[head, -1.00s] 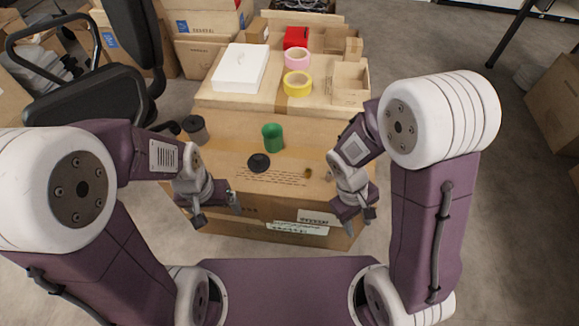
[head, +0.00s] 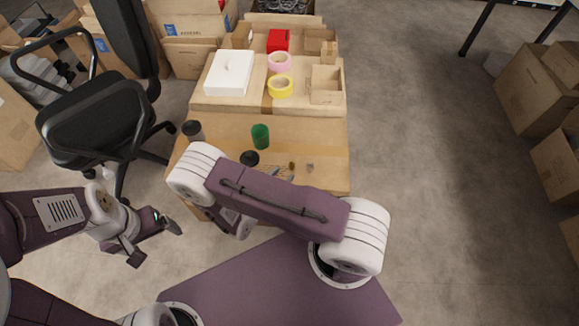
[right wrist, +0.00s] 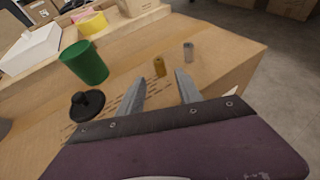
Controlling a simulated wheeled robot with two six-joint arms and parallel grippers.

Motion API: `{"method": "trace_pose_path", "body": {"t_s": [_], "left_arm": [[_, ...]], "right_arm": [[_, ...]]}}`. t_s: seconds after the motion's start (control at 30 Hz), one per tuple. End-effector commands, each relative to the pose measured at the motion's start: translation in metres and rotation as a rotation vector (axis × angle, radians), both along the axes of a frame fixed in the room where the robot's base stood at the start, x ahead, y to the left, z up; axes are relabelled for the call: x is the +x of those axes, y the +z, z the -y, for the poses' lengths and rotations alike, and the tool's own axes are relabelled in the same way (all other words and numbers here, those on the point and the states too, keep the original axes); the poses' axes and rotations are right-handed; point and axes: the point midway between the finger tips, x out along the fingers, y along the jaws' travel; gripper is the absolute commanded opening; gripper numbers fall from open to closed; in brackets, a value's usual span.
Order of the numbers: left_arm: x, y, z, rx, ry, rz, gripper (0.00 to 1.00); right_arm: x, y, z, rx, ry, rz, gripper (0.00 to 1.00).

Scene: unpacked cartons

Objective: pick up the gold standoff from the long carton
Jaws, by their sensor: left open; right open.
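The gold standoff (right wrist: 159,67) stands upright on the long carton (right wrist: 222,50); it is a small brown-gold post in the head view (head: 291,166). My right gripper (right wrist: 161,86) is open and empty, with its two fingers pointing toward the standoff, which is just beyond the fingertips and roughly between them. In the head view my right arm hides most of that gripper. My left gripper (head: 156,243) is open and empty, left of the carton and away from it.
A grey standoff (right wrist: 188,52) stands right of the gold one. A green cup (right wrist: 84,62) and a black knobbed disc (right wrist: 86,105) are to the left. A dark canister (head: 193,131) is at the carton's left edge. Tape rolls and a white box (head: 230,72) are behind.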

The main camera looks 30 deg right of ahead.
Motion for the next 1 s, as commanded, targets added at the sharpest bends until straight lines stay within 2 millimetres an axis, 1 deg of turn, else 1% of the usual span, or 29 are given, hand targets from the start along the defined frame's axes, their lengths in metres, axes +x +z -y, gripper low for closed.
{"method": "trace_pose_path", "body": {"t_s": [0.13, 0.3, 0.4, 0.5, 0.67, 0.7, 0.77, 0.8, 0.83, 1.0], "left_arm": [[0.000, -0.004, 0.000, 0.000, 0.000, 0.000, 0.87], [0.000, -0.021, 0.000, 0.000, 0.000, 0.000, 0.87], [0.000, -0.024, 0.000, 0.000, 0.000, 0.000, 0.87], [0.000, -0.023, 0.000, 0.000, 0.000, 0.000, 0.87], [0.000, -0.023, 0.000, 0.000, 0.000, 0.000, 0.87], [0.000, -0.023, 0.000, 0.000, 0.000, 0.000, 0.87], [0.000, -0.023, 0.000, 0.000, 0.000, 0.000, 0.87], [0.000, -0.023, 0.000, 0.000, 0.000, 0.000, 0.87], [0.000, -0.023, 0.000, 0.000, 0.000, 0.000, 0.87], [0.000, -0.023, 0.000, 0.000, 0.000, 0.000, 0.87]], "right_arm": [[0.003, -0.003, 0.005, 0.000, -0.001, 0.000, 0.42], [0.017, -0.015, 0.031, 0.000, -0.006, 0.000, 0.42], [0.024, -0.019, 0.040, 0.000, -0.003, -0.002, 0.42], [0.027, -0.018, 0.044, 0.000, -0.001, 0.000, 0.42], [0.027, -0.017, 0.043, -0.001, 0.000, -0.001, 0.42], [0.027, -0.017, 0.043, 0.000, 0.000, 0.000, 0.31], [0.027, -0.017, 0.043, 0.000, 0.000, 0.000, 0.14], [0.027, -0.017, 0.043, 0.001, -0.001, -0.001, 0.03], [0.027, -0.017, 0.043, 0.001, -0.001, -0.001, 0.00], [0.027, -0.017, 0.043, 0.000, -0.001, 0.000, 0.00]]}}
